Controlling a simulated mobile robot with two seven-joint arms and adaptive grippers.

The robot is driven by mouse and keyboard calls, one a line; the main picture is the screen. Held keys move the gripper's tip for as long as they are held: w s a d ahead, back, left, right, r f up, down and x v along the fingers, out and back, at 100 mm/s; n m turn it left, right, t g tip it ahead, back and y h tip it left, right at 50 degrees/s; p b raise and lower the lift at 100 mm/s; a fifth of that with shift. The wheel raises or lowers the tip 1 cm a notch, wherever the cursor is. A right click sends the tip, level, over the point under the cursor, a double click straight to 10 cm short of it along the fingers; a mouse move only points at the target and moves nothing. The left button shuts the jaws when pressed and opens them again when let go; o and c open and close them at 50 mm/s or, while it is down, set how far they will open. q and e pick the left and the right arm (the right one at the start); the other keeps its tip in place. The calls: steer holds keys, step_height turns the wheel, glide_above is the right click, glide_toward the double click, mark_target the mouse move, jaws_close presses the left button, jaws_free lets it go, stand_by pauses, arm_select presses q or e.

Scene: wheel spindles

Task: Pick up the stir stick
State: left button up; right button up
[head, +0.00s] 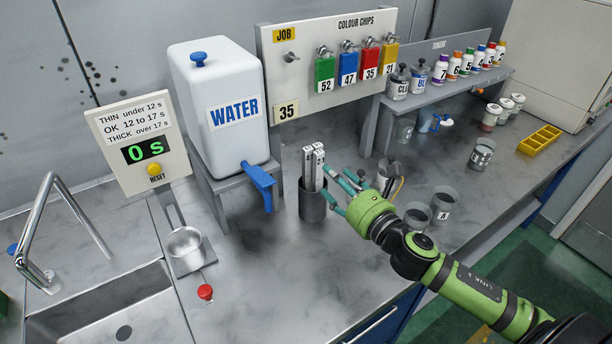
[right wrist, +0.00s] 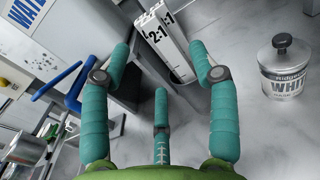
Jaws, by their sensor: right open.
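White sticks with printed ratio marks (head: 314,160) stand upright together in a dark round holder (head: 313,207) on the bench, in front of the chip board. In the right wrist view, a stick face marked 2:1 (right wrist: 165,42) shows beyond the fingers. My right gripper (head: 338,188) is open, just right of the holder and beside the sticks. In the right wrist view, the spread teal fingers (right wrist: 160,62) have the sticks ahead between them, with nothing held. I cannot tell whether any finger touches the holder. My left gripper is not in view.
A white water tank (head: 215,100) with a blue tap (head: 260,182) stands left of the holder. A white-labelled tin (right wrist: 285,70) stands to the right. Grey cups (head: 418,212) are beside my right arm. A metal cup (head: 185,243) and sink (head: 110,305) are left.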

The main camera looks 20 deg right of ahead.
mark_target(318, 164)
steer(key=shift+w+a+r+n+p, duration=0.15)
steer(key=shift+w+r+n+p, duration=0.2)
steer(key=shift+w, duration=0.2)
steer(key=shift+w+a+r+p, duration=0.15)
steer(key=shift+w+r+p, duration=0.05)
steer(key=shift+w+p, duration=0.65)
steer(key=w, duration=0.2)
steer(key=shift+w+a+f+p, duration=0.2)
steer(key=shift+w+f+p, duration=0.1)
steer(key=shift+w, duration=0.45)
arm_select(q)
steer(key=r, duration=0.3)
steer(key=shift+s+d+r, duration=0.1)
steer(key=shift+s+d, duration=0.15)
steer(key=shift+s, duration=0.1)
arm_select(e)
jaws_close()
